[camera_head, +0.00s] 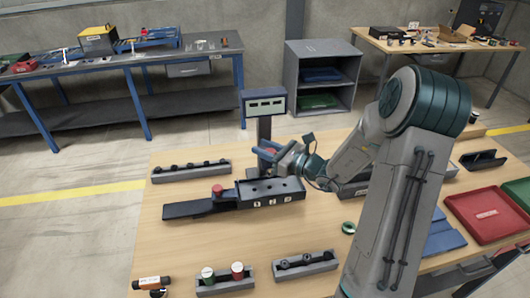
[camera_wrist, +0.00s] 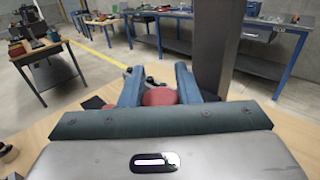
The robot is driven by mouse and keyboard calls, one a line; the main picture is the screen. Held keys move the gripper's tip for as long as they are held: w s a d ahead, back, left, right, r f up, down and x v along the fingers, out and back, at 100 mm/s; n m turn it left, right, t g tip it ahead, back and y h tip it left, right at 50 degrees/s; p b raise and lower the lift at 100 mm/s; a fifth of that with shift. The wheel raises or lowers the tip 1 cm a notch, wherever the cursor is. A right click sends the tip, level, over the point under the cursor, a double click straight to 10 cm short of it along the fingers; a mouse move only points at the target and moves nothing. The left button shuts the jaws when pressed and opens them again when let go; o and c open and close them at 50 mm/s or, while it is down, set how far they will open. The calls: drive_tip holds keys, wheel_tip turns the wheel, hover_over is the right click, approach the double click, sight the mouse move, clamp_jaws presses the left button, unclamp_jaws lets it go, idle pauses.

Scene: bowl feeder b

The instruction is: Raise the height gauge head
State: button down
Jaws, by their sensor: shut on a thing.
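The height gauge stands at the back of the wooden table, with a dark upright column (camera_head: 264,132) and a blue-grey box with a pale display (camera_head: 264,103) on top. The column also shows in the wrist view (camera_wrist: 215,48), just right of my fingers. My gripper (camera_head: 263,154) is low in front of the column, pointing left. My fingers hide how the knob joins the gauge.
A dark slide fixture (camera_head: 185,209) with a second red knob (camera_head: 218,190) lies in front of the gauge. Small grey racks (camera_head: 190,170) stand around it. A red tray (camera_head: 488,215) is at the right.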

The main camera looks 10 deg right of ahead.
drive_tip(key=shift+r, duration=0.25)
drive_tip(key=c, duration=1.1)
unclamp_jaws()
drive_tip(key=shift+f, duration=0.1)
drive_tip(key=shift+o, duration=0.2)
drive_tip(key=b+v, duration=0.3)
drive_tip(key=v, duration=1.1)
drive_tip(key=s+a+n+g+h, duration=0.3)
drive_tip(key=s+a+n+g, duration=0.85)
drive_tip(key=a+n, duration=0.2)
drive_tip(key=s+d+r+n+t+h, duration=0.2)
drive_tip(key=s+d+n+h, duration=0.3)
drive_tip(key=n, duration=0.8)
drive_tip(key=s+r+h, duration=0.1)
drive_tip(key=s+h, duration=0.1)
drive_tip(key=h, duration=0.2)
drive_tip(key=shift+s+h, duration=0.2)
drive_tip(key=shift+h, duration=0.2)
